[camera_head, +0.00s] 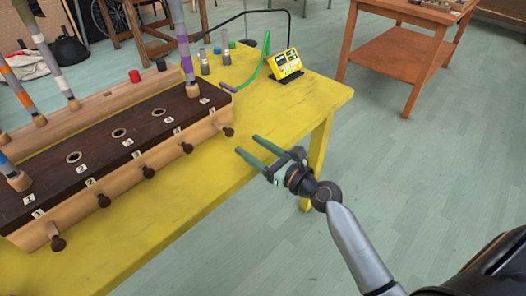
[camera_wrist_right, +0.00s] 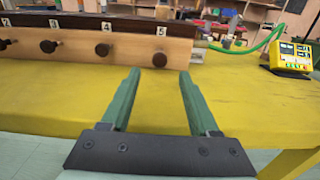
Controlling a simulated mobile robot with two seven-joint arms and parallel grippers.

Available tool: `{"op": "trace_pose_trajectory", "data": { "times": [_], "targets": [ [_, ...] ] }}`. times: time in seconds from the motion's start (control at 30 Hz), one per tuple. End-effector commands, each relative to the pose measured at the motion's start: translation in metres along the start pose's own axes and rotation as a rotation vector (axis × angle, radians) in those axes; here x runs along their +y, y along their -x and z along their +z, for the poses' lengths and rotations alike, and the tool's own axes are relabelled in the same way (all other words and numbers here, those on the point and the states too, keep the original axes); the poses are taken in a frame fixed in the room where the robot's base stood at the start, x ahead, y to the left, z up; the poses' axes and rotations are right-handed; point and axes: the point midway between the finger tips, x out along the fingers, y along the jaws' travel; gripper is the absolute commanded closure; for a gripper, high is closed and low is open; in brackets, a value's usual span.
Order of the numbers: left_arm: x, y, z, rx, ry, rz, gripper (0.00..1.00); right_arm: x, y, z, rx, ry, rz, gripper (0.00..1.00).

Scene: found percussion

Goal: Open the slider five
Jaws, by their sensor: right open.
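A long wooden box with a dark top (camera_head: 130,135) stands on the yellow table, with a row of dark round knobs along its front. The slider five knob (camera_head: 228,131) is at the right end of the row in the head view. In the right wrist view, the slider five knob (camera_wrist_right: 159,59) sits below the label 5 (camera_wrist_right: 161,30). My right gripper (camera_head: 247,144) is open and empty, with its green fingers pointing at this knob. In the right wrist view the knob lies just beyond the gap between the fingertips (camera_wrist_right: 158,72), apparently untouched. My left gripper is out of view.
The other knobs, such as the slider four knob (camera_wrist_right: 102,50), lie to the left. Striped posts rise above the box. A yellow device (camera_head: 285,64) and green cable (camera_head: 255,65) are at the table's far right. The yellow tabletop (camera_head: 290,110) is clear around my gripper.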

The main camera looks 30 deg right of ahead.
Motion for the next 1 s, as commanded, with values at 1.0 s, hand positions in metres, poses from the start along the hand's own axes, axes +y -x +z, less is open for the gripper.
{"op": "trace_pose_trajectory", "data": {
  "times": [1.0],
  "targets": [
    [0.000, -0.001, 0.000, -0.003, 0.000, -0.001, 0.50, 0.000, 0.035, 0.000, 0.000, 0.000, 0.000, 0.39]
  ]
}}
